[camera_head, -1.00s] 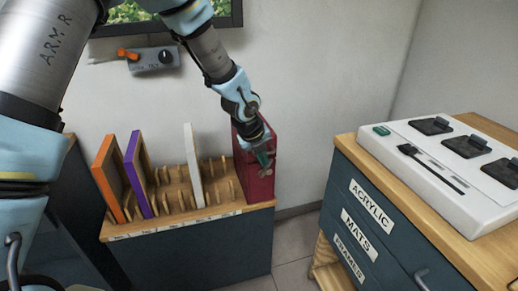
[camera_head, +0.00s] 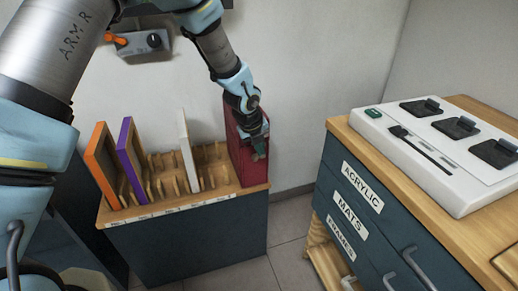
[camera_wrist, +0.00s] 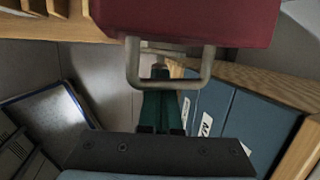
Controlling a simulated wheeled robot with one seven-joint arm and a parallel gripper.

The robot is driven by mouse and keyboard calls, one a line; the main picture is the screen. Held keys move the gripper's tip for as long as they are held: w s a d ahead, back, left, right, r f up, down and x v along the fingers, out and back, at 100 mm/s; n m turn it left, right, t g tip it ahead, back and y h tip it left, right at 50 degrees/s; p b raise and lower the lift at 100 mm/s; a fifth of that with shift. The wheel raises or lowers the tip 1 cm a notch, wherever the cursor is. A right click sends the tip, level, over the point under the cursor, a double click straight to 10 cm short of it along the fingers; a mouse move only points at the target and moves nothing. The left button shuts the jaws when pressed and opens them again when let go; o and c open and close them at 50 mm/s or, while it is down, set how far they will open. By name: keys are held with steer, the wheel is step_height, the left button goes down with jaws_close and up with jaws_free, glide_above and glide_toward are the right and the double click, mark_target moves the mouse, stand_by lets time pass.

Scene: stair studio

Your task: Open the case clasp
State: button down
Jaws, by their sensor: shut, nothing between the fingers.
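The dark red case (camera_head: 246,165) stands upright at the right end of the wooden rack. In the wrist view the case (camera_wrist: 230,18) fills the top, and a grey metal loop (camera_wrist: 207,67) hangs from its edge. I cannot tell whether this loop is the clasp or a handle. My gripper (camera_head: 260,150) is at the case's right side in the head view. In the wrist view its green fingers (camera_wrist: 160,75) are shut and empty, with their tips showing inside the loop, past its lower bar. Contact with the loop is unclear. In the head view my gripper hides part of the case's side.
The rack (camera_head: 165,208) also holds an orange-edged panel (camera_head: 104,165), a purple-edged one (camera_head: 131,160) and a white one (camera_head: 188,150). A drawer cabinet (camera_head: 400,235) with a white device (camera_head: 450,150) stands right. Floor (camera_head: 290,235) shows between rack and cabinet.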

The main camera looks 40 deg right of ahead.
mark_target(264, 157)
steer(key=shift+s+d+y, duration=0.1)
steer(key=shift+d+y, duration=0.2)
steer(key=shift+y, duration=0.2)
steer(key=d+t+y+p, duration=0.1)
steer(key=s+d+f+y, duration=0.1)
steer(key=y, duration=0.1)
steer(key=d+t+y+p, duration=0.1)
steer(key=y, duration=0.1)
steer(key=shift+s+d+f+m+t+p, duration=0.2)
steer(key=shift+f+m+t+p, duration=0.1)
steer(key=shift+f+m+p, duration=0.1)
steer(key=shift+w+a, duration=0.1)
steer(key=shift+w+a, duration=0.3)
steer(key=shift+a, duration=0.45)
